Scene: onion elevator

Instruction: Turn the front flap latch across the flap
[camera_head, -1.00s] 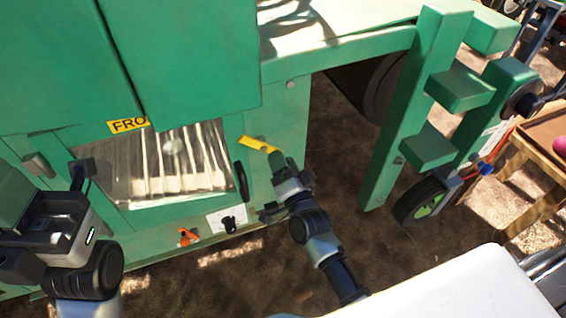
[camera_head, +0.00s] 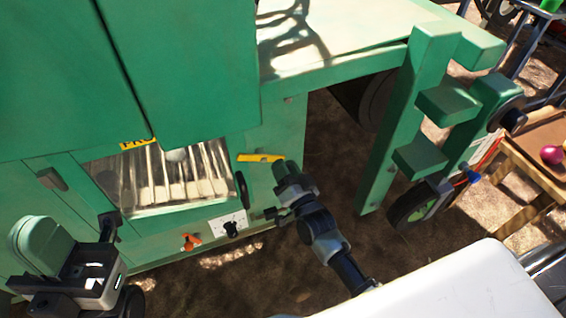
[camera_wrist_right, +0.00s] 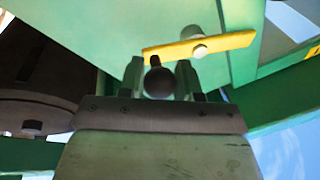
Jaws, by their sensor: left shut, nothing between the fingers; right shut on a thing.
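The front flap (camera_head: 150,190) is a clear panel in the green machine's front, under a partly hidden yellow label. The yellow latch (camera_head: 260,157) is on the green panel to the right of the flap, nearly level in the head view. In the right wrist view the latch (camera_wrist_right: 225,43) is a flat bar with a bolt. My right gripper (camera_wrist_right: 159,80) is shut on the latch's dark round knob (camera_wrist_right: 158,84) near one end of the bar; in the head view the right gripper (camera_head: 282,167) hides the knob. My left gripper (camera_head: 109,222) is shut and empty, near the flap's lower left.
A black oval handle (camera_head: 241,189) sits beside the flap. An orange knob (camera_head: 191,242) and a black knob on a white plate (camera_head: 231,228) are below it. A green post with blocks (camera_head: 398,120) and a wheel (camera_head: 418,203) stand at right. A wooden table (camera_head: 530,165) is farther right.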

